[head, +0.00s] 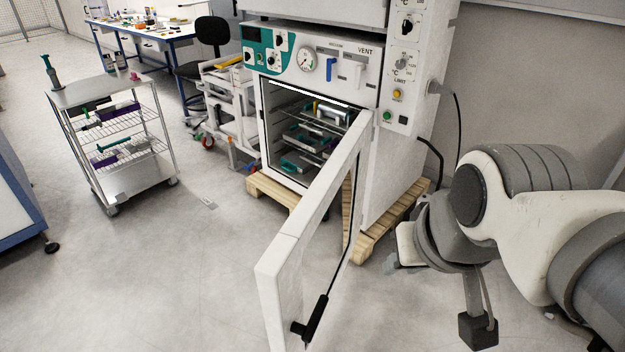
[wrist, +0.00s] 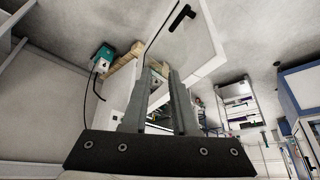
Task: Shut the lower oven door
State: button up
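The lower oven door (head: 318,220) is white and stands wide open. It is hinged on the right of the lower chamber (head: 285,110) and swings out toward me. Its black handle (head: 312,320) is near the free edge, low in the head view. In the wrist view the door (wrist: 200,45) and its handle (wrist: 180,18) show at the top, beyond the fingers. My gripper (wrist: 158,75) is open, with a gap between its two fingers and nothing held. It appears apart from the door. In the head view my arm is at the right, and the fingers cannot be made out.
The oven (head: 410,80) stands on a wooden pallet (head: 365,245); trays with parts sit inside its chamber. A wire-shelf trolley (head: 125,150) stands at left, a white cart (head: 225,110) beside the oven. A blue-edged cabinet (head: 20,190) is at far left.

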jog(key=a+f+m+g+y+b, duration=0.1)
jog(key=f, duration=0.2)
jog(key=w+a+f+m+g+y+b, duration=0.1)
jog(key=a+f+m, duration=0.1)
jog(key=f, duration=0.1)
jog(key=w+a+f+m+g+y+b, duration=0.1)
jog(key=f+y+b, duration=0.1)
jog(key=f, duration=0.2)
jog(key=shift+w+a+m, duration=0.2)
jog(key=shift+a+m, duration=0.1)
jog(key=shift+a, duration=0.05)
grip_shut()
jog(key=m+t+y+b, duration=0.1)
jog(key=m+y+b, duration=0.3)
jog(key=m+b, duration=1.1)
send_near(292, 316)
jog(key=a+f+m+p, duration=0.1)
jog(key=f, duration=0.1)
jog(key=a+f+m+p, duration=0.1)
jog(key=f+m, duration=0.1)
jog(key=shift+w+a+p, duration=0.2)
jog(key=shift+w+p, duration=0.05)
jog(key=shift+p, duration=0.1)
jog(key=shift+w+a+t, duration=0.3)
jog(key=shift+w+a, duration=0.1)
jog(key=shift+a, duration=0.35)
